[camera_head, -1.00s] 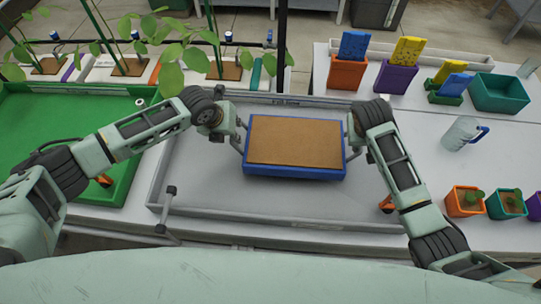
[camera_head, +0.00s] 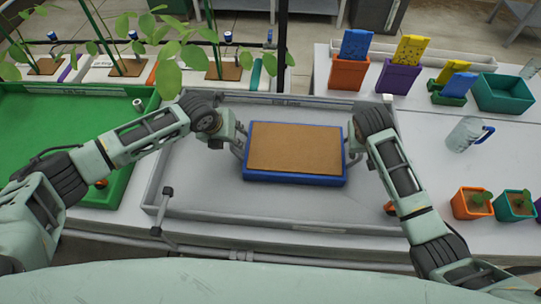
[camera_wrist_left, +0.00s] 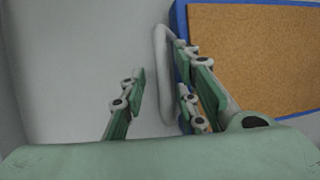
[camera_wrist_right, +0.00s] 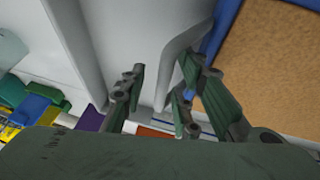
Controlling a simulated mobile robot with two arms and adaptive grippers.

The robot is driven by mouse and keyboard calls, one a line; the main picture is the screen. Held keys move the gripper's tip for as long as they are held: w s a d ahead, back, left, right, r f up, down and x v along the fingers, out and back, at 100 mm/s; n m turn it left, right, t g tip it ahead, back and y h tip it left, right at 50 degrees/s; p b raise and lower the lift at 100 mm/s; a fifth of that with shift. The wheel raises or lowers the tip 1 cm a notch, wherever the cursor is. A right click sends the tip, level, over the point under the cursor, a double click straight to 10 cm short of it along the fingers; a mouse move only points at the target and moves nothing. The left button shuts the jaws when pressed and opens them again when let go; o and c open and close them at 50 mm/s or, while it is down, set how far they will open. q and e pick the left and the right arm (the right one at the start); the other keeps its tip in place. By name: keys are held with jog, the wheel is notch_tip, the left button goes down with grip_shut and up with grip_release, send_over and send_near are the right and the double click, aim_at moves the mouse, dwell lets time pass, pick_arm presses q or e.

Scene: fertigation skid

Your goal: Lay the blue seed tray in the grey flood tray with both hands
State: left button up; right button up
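The blue seed tray (camera_head: 296,180), filled with a flat brown surface, sits level within the outline of the grey flood tray (camera_head: 215,205), near its middle and back. No gap shows beneath it, but contact with the floor is hard to judge. My left gripper (camera_head: 236,143) is at its left end. In the left wrist view its fingers (camera_wrist_left: 162,95) stand apart, with the grey loop handle (camera_wrist_left: 160,50) between them and space beside it. My right gripper (camera_head: 350,146) is at the right end. Its fingers (camera_wrist_right: 168,95) also stand apart around the other handle (camera_wrist_right: 172,65).
A green tray (camera_head: 50,125) adjoins on the left. Plants (camera_head: 130,68) in a white channel stand behind. On the right bench are seed packets in pots (camera_head: 348,75), a teal bin (camera_head: 503,93), a clear jug (camera_head: 466,134) and potted seedlings (camera_head: 472,203). The flood tray's front floor is bare.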

pick_arm(q)
jog(key=shift+d, duration=0.1)
jog(key=shift+s+r, duration=0.1)
jog(key=shift+r, duration=0.3)
pick_arm(e)
jog(key=shift+a, duration=0.1)
jog(key=shift+s+r, duration=0.1)
jog(key=shift+r, duration=0.1)
pick_arm(q)
jog(key=v, duration=1.1)
pick_arm(e)
jog(key=v, duration=1.1)
jog(key=shift+s+r, duration=0.15)
jog(key=shift+r, duration=0.05)
pick_arm(q)
jog(key=shift+r, duration=0.1)
pick_arm(e)
jog(key=shift+a, duration=0.1)
